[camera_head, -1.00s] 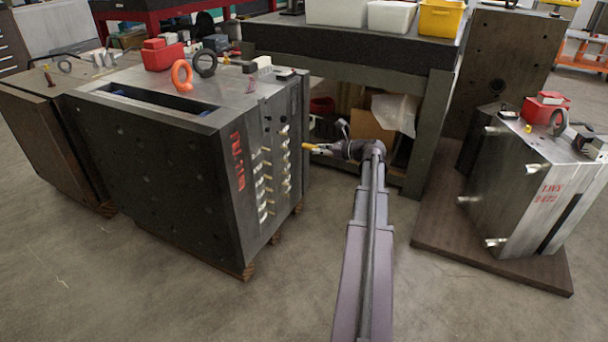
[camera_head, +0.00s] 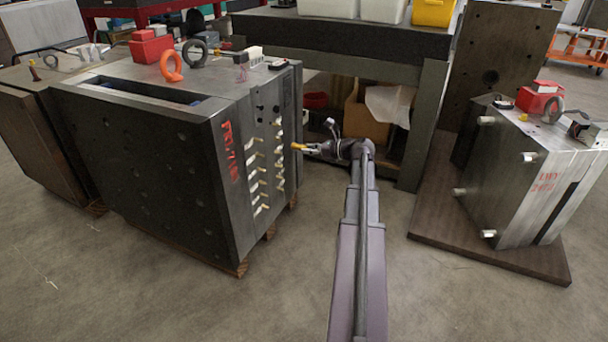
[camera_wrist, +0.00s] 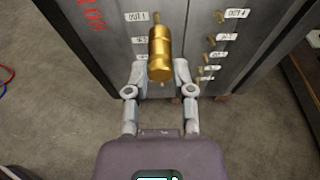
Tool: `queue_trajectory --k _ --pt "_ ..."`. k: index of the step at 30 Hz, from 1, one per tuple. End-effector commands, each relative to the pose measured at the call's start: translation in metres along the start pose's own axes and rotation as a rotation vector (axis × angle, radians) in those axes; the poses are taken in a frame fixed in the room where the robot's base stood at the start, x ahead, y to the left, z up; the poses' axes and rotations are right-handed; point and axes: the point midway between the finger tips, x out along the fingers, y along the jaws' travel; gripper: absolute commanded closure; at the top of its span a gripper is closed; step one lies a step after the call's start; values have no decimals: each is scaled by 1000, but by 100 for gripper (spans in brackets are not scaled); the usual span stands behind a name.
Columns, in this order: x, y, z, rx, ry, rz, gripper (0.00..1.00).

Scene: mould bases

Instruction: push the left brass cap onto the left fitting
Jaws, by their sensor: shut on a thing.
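A brass cap (camera_wrist: 160,54) is held between the fingers of my gripper (camera_wrist: 160,76) in the wrist view. In the head view my gripper (camera_head: 304,148) points left toward the right side of the dark mould base (camera_head: 150,170), with the brass cap (camera_head: 297,146) at its tip. The mould face carries two columns of small brass fittings with white labels. A fitting (camera_wrist: 159,17) by the label OUT 1 shows just beyond the cap. I cannot tell whether cap and fitting touch. The cap and fingers hide the lower left fittings. The right fittings, such as one (camera_wrist: 220,16) by OUT 4, stand clear.
A workbench (camera_head: 340,42) with bins stands behind my arm. Another mould base (camera_head: 510,180) stands on a wooden board at right. An orange lifting ring (camera_head: 172,66) and red box lie on top of the left mould base. The floor between the moulds is free.

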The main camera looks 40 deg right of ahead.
Motion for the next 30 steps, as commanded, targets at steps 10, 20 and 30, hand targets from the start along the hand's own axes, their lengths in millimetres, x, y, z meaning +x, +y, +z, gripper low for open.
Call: queue_trajectory --k 10,20,30 --pt "24 7 -56 0 0 1 100" --pt "31 9 -69 0 0 1 100" --pt "31 9 -68 -1 0 2 100"
